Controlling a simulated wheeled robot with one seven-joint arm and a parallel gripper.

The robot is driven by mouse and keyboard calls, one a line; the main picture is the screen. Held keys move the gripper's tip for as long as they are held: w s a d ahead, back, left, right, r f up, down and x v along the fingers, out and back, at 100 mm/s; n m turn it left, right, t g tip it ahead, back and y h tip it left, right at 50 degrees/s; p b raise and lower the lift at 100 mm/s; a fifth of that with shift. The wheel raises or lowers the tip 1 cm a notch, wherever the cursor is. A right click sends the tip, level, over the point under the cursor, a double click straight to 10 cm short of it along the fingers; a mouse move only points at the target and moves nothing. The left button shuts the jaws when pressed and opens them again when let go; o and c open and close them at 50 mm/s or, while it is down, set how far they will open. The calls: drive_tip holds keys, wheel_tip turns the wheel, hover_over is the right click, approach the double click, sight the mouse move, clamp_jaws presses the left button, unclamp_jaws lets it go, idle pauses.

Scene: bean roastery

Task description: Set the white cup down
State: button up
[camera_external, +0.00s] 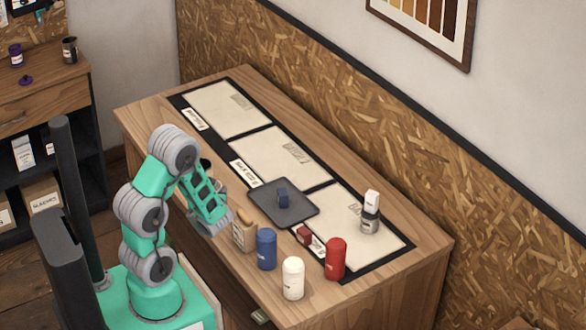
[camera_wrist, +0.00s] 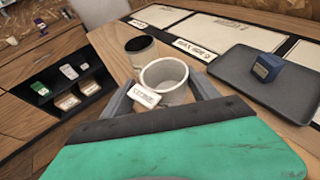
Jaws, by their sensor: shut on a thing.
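The white cup (camera_wrist: 164,78) is upright between the two grey fingers of my gripper (camera_wrist: 162,92) in the wrist view. A small printed label shows on its near side, and the cup looks empty. My gripper is shut on it. In the external view my gripper (camera_external: 211,212) is over the near left part of the wooden table (camera_external: 146,113), and the arm hides most of the cup. I cannot tell whether the cup's base touches the table.
A dark cup (camera_wrist: 139,44) stands just behind the white cup. A grey tray (camera_external: 266,207) with a small blue box (camera_external: 282,197) lies to the right.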

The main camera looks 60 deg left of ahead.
drive_tip(key=shift+s+a+f+g+p, duration=0.3)
drive_tip(key=shift+s+a+f+p, duration=0.05)
drive_tip(key=shift+s+a+f, duration=0.5)
drive_tip(key=shift+w+f+m+t+h+p, duration=0.25)
drive_tip(key=shift+w+m+t, duration=0.2)
drive_tip(key=shift+w+t, duration=0.25)
drive_tip(key=shift+w+f+m+t+h+p, duration=0.1)
drive_tip(key=shift+w+m+t+h+p, duration=0.3)
drive_tip(key=shift+w+t, duration=0.3)
drive_tip(key=shift+m+t+h, duration=0.3)
drive_tip(key=shift+m+h, duration=0.05)
drive_tip(key=shift+m, duration=0.3)
drive_tip(key=f+b, duration=0.2)
drive_tip(key=w+f+b, duration=0.1)
drive_tip(key=f+b, duration=0.1)
drive_tip(key=w+f+b, duration=0.1)
drive_tip(key=f+b, duration=0.1)
drive_tip(key=shift+w+a+b, duration=0.1)
drive_tip(key=shift+a+b, duration=0.25)
drive_tip(key=shift+a, duration=0.05)
drive_tip(key=o, duration=1.4)
